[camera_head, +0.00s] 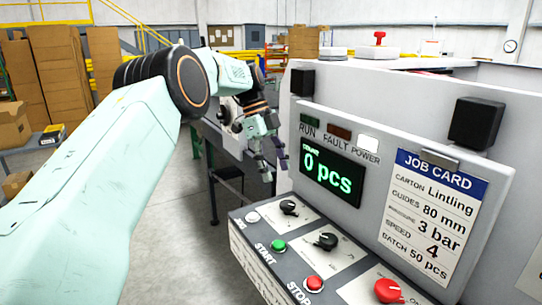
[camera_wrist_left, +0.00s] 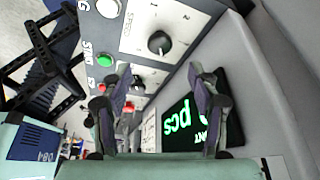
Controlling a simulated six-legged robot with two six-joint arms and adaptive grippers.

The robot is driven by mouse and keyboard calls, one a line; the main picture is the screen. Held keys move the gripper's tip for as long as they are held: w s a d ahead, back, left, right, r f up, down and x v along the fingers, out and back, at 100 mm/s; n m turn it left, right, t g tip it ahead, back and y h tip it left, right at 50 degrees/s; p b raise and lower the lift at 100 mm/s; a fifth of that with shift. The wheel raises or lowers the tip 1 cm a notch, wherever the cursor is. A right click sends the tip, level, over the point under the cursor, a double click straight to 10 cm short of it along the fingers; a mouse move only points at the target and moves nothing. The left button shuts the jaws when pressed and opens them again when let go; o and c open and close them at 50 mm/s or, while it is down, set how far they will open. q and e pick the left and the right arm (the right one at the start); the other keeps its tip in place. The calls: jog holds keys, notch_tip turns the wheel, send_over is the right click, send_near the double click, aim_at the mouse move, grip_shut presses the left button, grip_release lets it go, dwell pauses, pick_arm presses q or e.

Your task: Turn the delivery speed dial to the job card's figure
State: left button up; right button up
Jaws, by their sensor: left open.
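The job card (camera_head: 434,215) hangs at the right of the panel in the head view and reads speed 4. A black dial (camera_head: 289,207) sits at the far end of the sloping control panel (camera_head: 263,231). It shows in the left wrist view (camera_wrist_left: 160,43) on a white plate marked SPEED, with some numerals; its setting is unclear. A second black dial (camera_head: 325,241) stands nearer. My left gripper (camera_head: 275,170) is open and empty, in the air beyond the panel's far end. Its two fingers (camera_wrist_left: 160,95) frame the panel in the wrist view. My right gripper is not in view.
A green start button (camera_head: 278,246), a red stop button (camera_head: 313,284), a white button (camera_head: 252,217) and a larger red knob (camera_head: 387,290) sit beside the dials. A display (camera_head: 332,175) reading 0 pcs is on the upright face behind. Open floor lies left of the panel.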

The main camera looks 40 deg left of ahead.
pick_arm(q)
jog(key=shift+v, duration=1.75)
jog(key=shift+f, duration=0.1)
